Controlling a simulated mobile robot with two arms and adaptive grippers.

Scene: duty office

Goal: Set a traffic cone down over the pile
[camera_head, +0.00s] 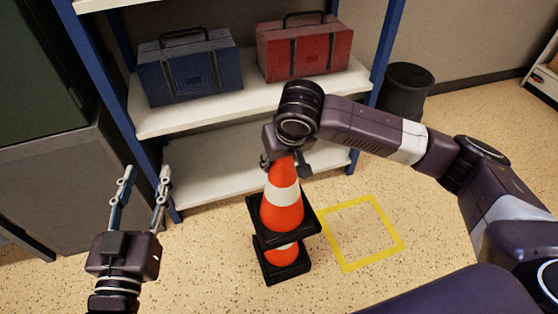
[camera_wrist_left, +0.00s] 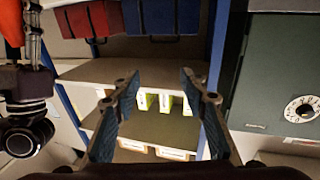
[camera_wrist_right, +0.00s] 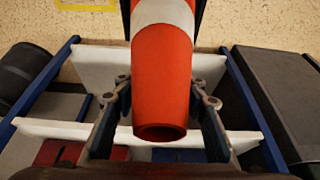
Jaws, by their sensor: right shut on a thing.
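My right gripper (camera_head: 285,163) is shut on the top of an orange traffic cone (camera_head: 282,208) with a white band and a black square base. The right wrist view also shows the held cone (camera_wrist_right: 162,80) between the fingers. The held cone is upright. Below its base, the lower part of another orange cone (camera_head: 284,254) shows, standing on the floor on its own black base (camera_head: 283,273). The held cone hides the lower cone's top; I cannot tell whether the two touch. My left gripper (camera_head: 147,175) is open and empty, left of the cones.
A yellow square outline (camera_head: 345,268) lies on the floor right of the cones. Behind stands a shelf (camera_head: 190,118) with blue posts, holding a blue case (camera_head: 190,72) and a red case (camera_head: 318,50). A black bin (camera_head: 405,95) stands right of it, a grey cabinet (camera_head: 55,190) left.

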